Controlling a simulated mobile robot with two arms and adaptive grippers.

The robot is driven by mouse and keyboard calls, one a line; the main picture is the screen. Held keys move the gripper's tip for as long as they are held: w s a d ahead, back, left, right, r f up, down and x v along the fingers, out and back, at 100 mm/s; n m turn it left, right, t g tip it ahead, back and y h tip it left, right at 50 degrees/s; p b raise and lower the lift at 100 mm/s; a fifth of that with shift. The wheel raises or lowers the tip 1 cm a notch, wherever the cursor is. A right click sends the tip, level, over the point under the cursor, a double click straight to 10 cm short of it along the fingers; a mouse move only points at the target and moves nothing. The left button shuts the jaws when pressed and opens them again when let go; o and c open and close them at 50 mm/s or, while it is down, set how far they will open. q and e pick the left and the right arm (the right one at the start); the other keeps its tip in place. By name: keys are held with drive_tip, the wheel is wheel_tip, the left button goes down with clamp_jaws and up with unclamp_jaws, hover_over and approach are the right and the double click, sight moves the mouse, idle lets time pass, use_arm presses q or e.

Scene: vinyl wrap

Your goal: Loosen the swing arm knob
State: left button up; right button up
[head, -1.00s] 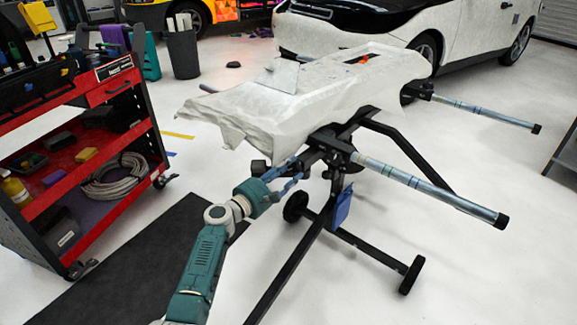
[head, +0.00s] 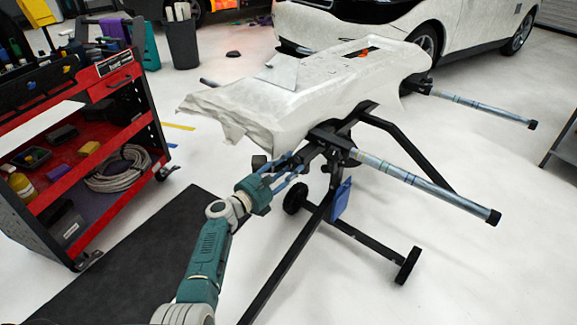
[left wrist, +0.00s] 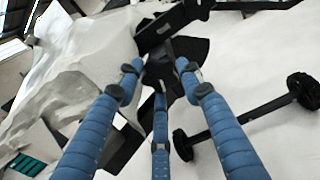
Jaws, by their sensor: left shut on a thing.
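The draped stand (head: 352,118) carries a white-wrapped panel (head: 300,95) and two grey tube arms, the nearer one (head: 420,182) reaching to the lower right. My left gripper (head: 298,160) is at the stand's near left joint. In the left wrist view its three blue fingers (left wrist: 160,80) close around a dark knob (left wrist: 160,67) under a black bar (left wrist: 174,26). The fingertips look to touch the knob's sides. In the head view the fingers and the frame mostly hide the knob. My right gripper is not in view.
A red and black tool cart (head: 95,165) stands at the left beside a dark floor mat (head: 130,255). The stand's black legs and wheels (head: 407,265) spread below. A blue flap (head: 341,199) hangs under the joint. A white car (head: 460,35) is behind.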

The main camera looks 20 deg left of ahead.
use_arm(q)
drive_tip(key=shift+d, duration=0.15)
drive_tip(key=o, duration=1.2)
drive_tip(key=shift+c, duration=0.2)
drive_tip(key=v, duration=0.8)
